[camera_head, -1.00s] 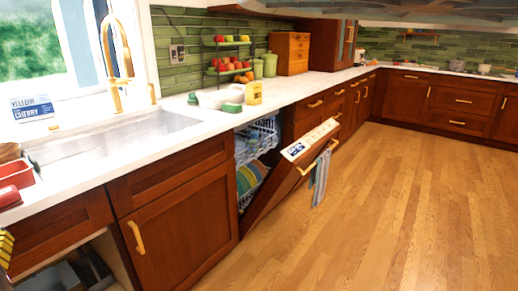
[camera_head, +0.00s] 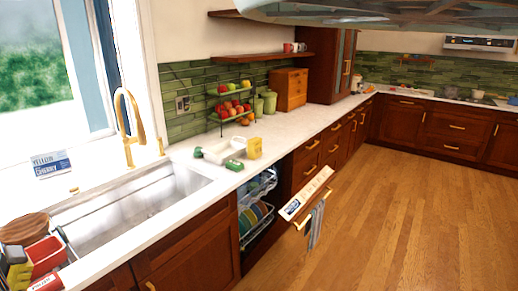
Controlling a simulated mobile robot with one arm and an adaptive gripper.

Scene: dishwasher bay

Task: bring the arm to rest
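My gripper does not show in the head view, and neither do its fingertips, so its state is hidden. The dishwasher (camera_head: 290,212) is partly open below the counter, its door tilted outward. Its racks (camera_head: 262,218) hold colored plates. A striped towel (camera_head: 315,226) hangs on the door's handle.
The counter (camera_head: 302,129) holds a yellow box (camera_head: 254,148), a tiered fruit stand (camera_head: 234,104), green canisters (camera_head: 269,102) and a wooden drawer box (camera_head: 289,89). The sink (camera_head: 140,206) is at left, with a red container (camera_head: 46,256) beside it. The wood floor (camera_head: 415,200) is clear.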

